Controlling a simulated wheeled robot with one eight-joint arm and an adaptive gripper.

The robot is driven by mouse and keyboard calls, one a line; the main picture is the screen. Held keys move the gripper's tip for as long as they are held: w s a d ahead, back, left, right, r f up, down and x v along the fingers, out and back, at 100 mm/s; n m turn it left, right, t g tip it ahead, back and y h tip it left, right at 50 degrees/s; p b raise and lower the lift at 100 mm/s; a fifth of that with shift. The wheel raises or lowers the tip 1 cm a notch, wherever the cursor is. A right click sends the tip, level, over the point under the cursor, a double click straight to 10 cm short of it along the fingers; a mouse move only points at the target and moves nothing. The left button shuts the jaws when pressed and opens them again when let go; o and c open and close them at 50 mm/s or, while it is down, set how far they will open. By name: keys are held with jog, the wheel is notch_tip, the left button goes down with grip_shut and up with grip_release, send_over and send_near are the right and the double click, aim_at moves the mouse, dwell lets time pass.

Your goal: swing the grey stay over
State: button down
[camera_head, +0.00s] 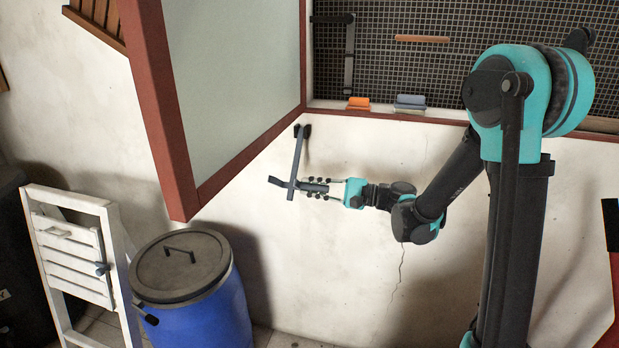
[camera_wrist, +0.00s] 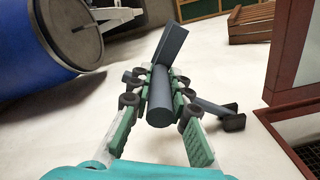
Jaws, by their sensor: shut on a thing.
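The grey stay (camera_head: 297,160) is a dark grey bar standing nearly upright in front of the white wall, with its top end just below the window's lower left corner. A short crosspiece with a round grip sits at its lower end. My gripper (camera_head: 314,188) reaches in from the right and is shut on that grip. In the wrist view the grey round grip of the stay (camera_wrist: 160,108) lies between the fingers of my gripper (camera_wrist: 161,88). The stay's bar runs off to the right there, to a dark end. Its mounting is not clear.
A red-framed sash (camera_head: 180,150) stands open left of the meshed window (camera_head: 450,70). A black bar (camera_head: 348,60) hangs inside the opening. Orange (camera_head: 358,103) and grey-blue (camera_head: 410,102) blocks lie on the sill. A blue barrel (camera_head: 205,305) and white folding steps (camera_head: 75,250) stand lower left.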

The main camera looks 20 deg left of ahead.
jog(key=w+f+n, duration=0.6)
jog(key=w, duration=0.4)
jog(key=shift+f, duration=0.3)
jog(key=shift+w, duration=0.1)
jog(key=c, duration=1.7)
grip_release()
jog(key=shift+w, duration=0.1)
jog(key=shift+o, duration=1.4)
jog(key=shift+d, duration=0.1)
jog(key=d, duration=1.1)
jog(key=shift+d, duration=0.4)
